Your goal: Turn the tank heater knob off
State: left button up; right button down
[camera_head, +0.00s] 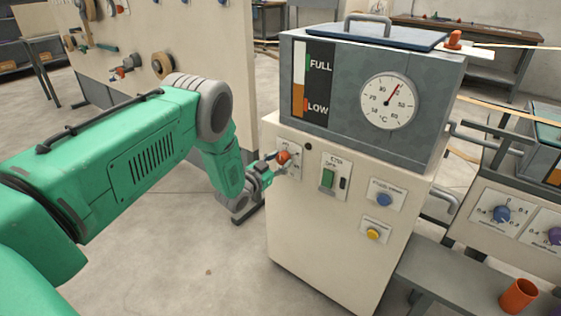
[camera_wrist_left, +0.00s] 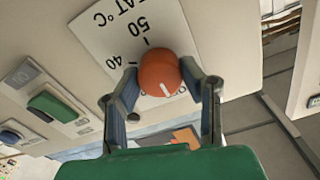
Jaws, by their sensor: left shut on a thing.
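The tank heater knob (camera_head: 283,156) is a round orange knob on the left of the cream cabinet's front panel. In the left wrist view the knob (camera_wrist_left: 159,73) sits on a white plate (camera_wrist_left: 118,30) marked "°C" with "40" and "50". A white pointer line shows on the knob, on the side away from the 40 and 50 marks. My left gripper (camera_head: 268,165) is at the knob. In the left wrist view its two fingers (camera_wrist_left: 164,86) are on either side of the knob, shut on it. My right gripper is not in view.
A green switch (camera_head: 327,178), a blue button (camera_head: 384,199) and a yellow button (camera_head: 373,234) are right of the knob. The grey tank (camera_head: 440,85) above has a level gauge and a temperature dial (camera_head: 388,101). An orange cup (camera_head: 518,296) stands at lower right.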

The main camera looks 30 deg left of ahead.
pick_arm(q)
jog(key=shift+s+f, duration=0.25)
jog(key=shift+f, duration=0.2)
jog(key=o, duration=1.1)
jog(key=shift+o, duration=0.2)
jog(key=shift+w+a+r, duration=0.1)
jog(key=shift+w, duration=0.05)
jog(key=shift+r, duration=0.1)
jog(key=shift+s, duration=0.35)
jog(key=s+a, duration=0.1)
jog(key=s, duration=1)
jog(key=shift+s, duration=0.1)
